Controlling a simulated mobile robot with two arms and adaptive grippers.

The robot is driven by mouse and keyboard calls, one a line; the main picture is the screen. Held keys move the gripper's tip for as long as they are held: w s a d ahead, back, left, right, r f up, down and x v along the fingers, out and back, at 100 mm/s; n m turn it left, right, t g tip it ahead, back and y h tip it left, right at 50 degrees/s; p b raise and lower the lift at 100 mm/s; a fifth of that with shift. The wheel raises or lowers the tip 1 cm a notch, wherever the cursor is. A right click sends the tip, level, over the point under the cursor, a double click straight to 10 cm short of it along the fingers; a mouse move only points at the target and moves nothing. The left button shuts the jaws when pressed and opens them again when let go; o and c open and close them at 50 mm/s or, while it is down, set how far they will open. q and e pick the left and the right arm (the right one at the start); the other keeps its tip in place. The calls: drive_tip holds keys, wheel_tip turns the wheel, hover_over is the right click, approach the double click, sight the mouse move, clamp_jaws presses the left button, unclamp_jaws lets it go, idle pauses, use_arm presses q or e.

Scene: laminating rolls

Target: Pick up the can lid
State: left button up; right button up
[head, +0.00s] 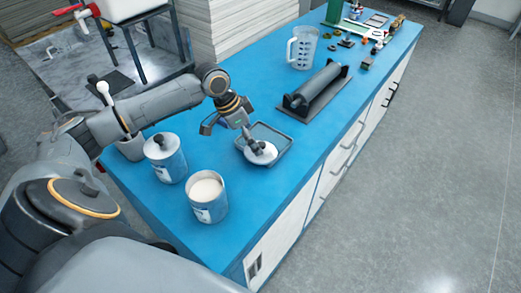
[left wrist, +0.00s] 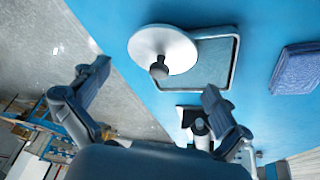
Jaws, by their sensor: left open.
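The can lid (head: 263,154) is a white disc with a dark knob. It lies against the near part of a shallow grey tray (head: 287,143), overlapping its rim. In the left wrist view the lid (left wrist: 165,45) is ahead of the fingers, its knob (left wrist: 158,70) facing the camera. My left gripper (head: 229,131) is above and just left of the lid. In the wrist view its fingers (left wrist: 152,92) are spread with nothing between them. An open can (head: 206,190) with white contents stands at the front. My right gripper is out of view.
A lidded can (head: 166,158) stands near the left edge, with a grey container (head: 131,148) behind it. A black roller (head: 318,88) on a base and a clear jug (head: 302,48) are farther back. Blue worktop right of the open can is clear.

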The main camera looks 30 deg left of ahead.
use_arm(q)
drive_tip(key=shift+p+x, duration=0.6)
drive_tip(key=shift+x, duration=1.8)
drive_tip(key=shift+w+d+f, duration=0.1)
drive_tip(key=shift+w+f, duration=0.15)
drive_tip(key=shift+w, duration=0.05)
drive_tip(key=shift+s, duration=0.1)
drive_tip(key=shift+c, duration=0.4)
drive_tip(key=c, duration=0.6)
drive_tip(key=shift+o, duration=0.2)
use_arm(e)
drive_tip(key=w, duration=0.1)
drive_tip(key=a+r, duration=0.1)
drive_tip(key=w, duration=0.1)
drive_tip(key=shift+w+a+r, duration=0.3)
